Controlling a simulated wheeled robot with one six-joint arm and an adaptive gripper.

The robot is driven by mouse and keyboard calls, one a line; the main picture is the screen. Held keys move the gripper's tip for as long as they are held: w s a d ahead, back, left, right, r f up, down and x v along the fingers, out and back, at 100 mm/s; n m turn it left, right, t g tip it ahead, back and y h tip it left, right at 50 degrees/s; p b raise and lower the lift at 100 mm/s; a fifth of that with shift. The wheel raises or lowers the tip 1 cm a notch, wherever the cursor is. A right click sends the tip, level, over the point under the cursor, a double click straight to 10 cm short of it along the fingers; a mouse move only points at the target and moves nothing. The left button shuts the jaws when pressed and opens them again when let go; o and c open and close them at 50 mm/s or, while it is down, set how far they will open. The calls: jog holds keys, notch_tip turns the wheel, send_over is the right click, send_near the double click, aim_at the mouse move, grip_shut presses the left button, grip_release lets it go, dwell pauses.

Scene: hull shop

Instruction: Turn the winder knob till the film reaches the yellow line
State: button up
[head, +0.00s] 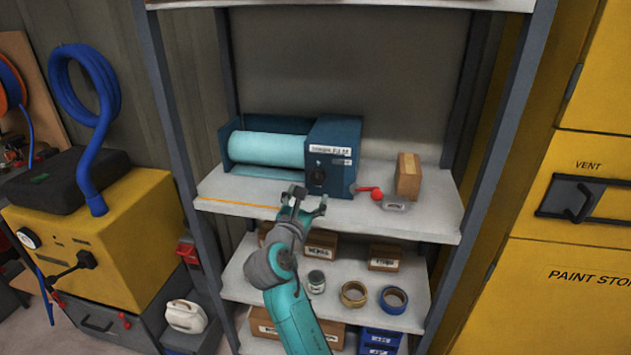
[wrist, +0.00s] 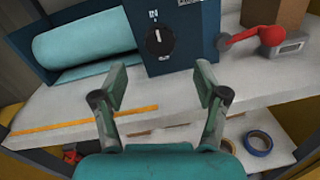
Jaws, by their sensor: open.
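The winder is a blue box (head: 335,150) on the shelf, with a light teal film roll (head: 266,148) in its holder at the left. A short strip of film (head: 265,172) shows below the roll, behind the yellow line (head: 240,203) near the shelf's front edge. The round black winder knob (wrist: 160,41) is on the box's front, with a white pointer mark and lettering above it; in the head view the knob (head: 318,177) is small. My gripper (wrist: 160,85) is open and empty, in front of the shelf edge and below the knob, apart from it.
A red-handled lever (head: 371,193) and a cardboard box (head: 408,177) stand right of the winder. Shelf posts (head: 170,110) flank both sides.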

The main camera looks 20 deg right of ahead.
aim_at(317, 178)
jog(key=x, duration=0.8)
jog(key=c, duration=1.2)
